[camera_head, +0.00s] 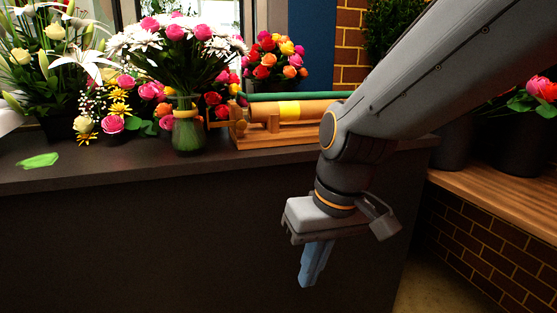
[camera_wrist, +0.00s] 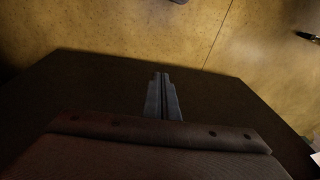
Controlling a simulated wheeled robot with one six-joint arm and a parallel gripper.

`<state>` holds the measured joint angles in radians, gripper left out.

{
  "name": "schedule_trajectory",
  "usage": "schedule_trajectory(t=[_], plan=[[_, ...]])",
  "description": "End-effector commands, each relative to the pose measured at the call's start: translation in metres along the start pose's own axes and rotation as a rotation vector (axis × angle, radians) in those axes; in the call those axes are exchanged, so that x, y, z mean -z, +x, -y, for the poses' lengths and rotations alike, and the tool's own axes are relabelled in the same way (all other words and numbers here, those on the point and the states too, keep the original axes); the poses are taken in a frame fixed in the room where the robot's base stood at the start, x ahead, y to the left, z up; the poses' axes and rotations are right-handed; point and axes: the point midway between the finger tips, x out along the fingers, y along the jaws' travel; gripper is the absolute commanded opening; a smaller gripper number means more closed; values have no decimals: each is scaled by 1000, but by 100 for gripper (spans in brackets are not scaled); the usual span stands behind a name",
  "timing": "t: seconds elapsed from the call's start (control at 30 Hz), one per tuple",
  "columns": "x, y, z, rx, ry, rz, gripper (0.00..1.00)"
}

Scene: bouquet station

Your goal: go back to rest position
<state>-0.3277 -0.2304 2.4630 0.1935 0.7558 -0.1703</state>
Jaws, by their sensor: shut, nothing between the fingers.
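My gripper (camera_head: 306,284) hangs pointing down in front of the dark counter's front face, below the level of its top. Its blue-grey fingers are together with nothing between them. In the wrist view the closed fingers (camera_wrist: 163,78) show at the middle, over a dark surface with the tan floor beyond. My arm comes in from the upper right of the head view.
The dark counter (camera_head: 150,178) bears a glass vase (camera_head: 187,130) of flowers, other bouquets, a green leaf (camera_head: 38,160) and a wooden roll holder (camera_head: 275,138). A wooden shelf (camera_head: 500,201) over brick stands at right. The floor (camera_wrist: 250,45) looks mostly clear.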

Motion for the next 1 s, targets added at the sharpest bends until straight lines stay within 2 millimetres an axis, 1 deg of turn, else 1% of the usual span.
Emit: schedule_trajectory(t=[0.03,0.3,0.4,0.77,0.87,1.0], plan=[[-13,6,4,-9,-7,30,0],[-73,30,11,-79,-20,161,0],[-68,18,6,-79,3,152,0],[-67,-11,-8,-92,65,149,0],[-67,-24,-14,-97,90,147,0],[-68,-48,-25,-107,140,146,0]])
